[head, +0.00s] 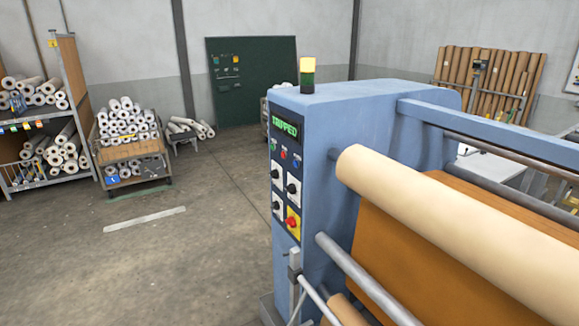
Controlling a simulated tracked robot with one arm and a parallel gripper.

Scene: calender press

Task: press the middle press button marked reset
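The control panel (284,182) is on the near left face of the blue calender press (345,125). Its green display (285,127) appears to read "TRIPPED". Below the display is a slanting row of three small coloured buttons or lamps: a green one (273,145), a red one (284,154) in the middle and a blue one (296,162). Their labels are too small to read, so I cannot make out "reset". Further down are black knobs on white plates (276,174) and a red button on a yellow plate (293,222). My gripper is not in view.
A stack light (307,76) stands on the press, its top lit yellow. A cream roll (450,215) and grey bars stick out at the right. A cart of rolls (128,140) and a shelf (45,110) stand at the left.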

